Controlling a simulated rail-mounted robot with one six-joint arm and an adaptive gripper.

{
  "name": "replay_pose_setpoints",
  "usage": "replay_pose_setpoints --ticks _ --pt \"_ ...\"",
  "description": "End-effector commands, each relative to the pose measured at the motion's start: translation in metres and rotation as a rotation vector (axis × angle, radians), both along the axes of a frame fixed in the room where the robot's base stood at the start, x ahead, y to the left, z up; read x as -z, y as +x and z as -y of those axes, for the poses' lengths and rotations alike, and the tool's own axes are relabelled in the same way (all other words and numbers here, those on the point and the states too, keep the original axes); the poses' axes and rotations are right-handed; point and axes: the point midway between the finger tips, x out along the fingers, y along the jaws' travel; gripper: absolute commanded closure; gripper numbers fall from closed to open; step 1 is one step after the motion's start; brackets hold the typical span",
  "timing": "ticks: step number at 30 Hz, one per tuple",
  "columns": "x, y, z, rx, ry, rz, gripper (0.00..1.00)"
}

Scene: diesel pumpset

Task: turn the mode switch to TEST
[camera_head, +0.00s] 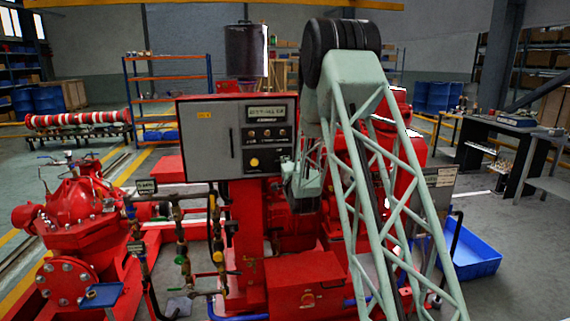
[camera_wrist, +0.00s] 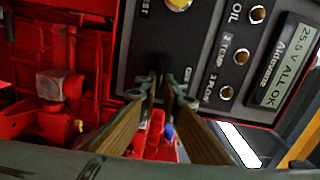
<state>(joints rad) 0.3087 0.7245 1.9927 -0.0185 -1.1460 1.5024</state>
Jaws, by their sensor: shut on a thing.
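The control cabinet (camera_head: 208,140) is grey with a dark panel on its right half. In the wrist view the dark panel (camera_wrist: 203,45) appears turned on its side, with part of a label ending in "EST" (camera_wrist: 147,8) near the top. My gripper (camera_wrist: 162,88) has its fingertips together at the panel, shut on the mode switch (camera_wrist: 160,68). The switch is dark and mostly hidden by the fingertips, so its pointing direction cannot be read. In the head view my gripper (camera_head: 288,170) is at the panel's lower right.
A yellow round button (camera_wrist: 179,3) is near the switch, also visible in the head view (camera_head: 254,162). A lit display (camera_wrist: 288,65) reads "25.5V ALL OK". Round fittings (camera_wrist: 241,56) line the panel. Red pump machinery (camera_head: 85,215) and pipes surround the cabinet.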

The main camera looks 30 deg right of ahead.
Motion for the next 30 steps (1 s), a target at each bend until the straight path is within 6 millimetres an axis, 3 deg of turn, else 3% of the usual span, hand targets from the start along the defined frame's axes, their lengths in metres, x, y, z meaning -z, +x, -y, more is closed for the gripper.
replay_pose_setpoints --ticks 21,22,26,30 --pt "0.0007 0.0003 0.0003 0.000 0.088 0.028 1.00" --pt "0.0007 0.0003 0.0003 0.000 0.088 0.028 0.92" --pt "0.0010 0.0002 0.0003 0.000 0.088 0.027 0.80" --pt "0.0013 0.0002 0.0002 0.000 0.087 0.027 0.80"
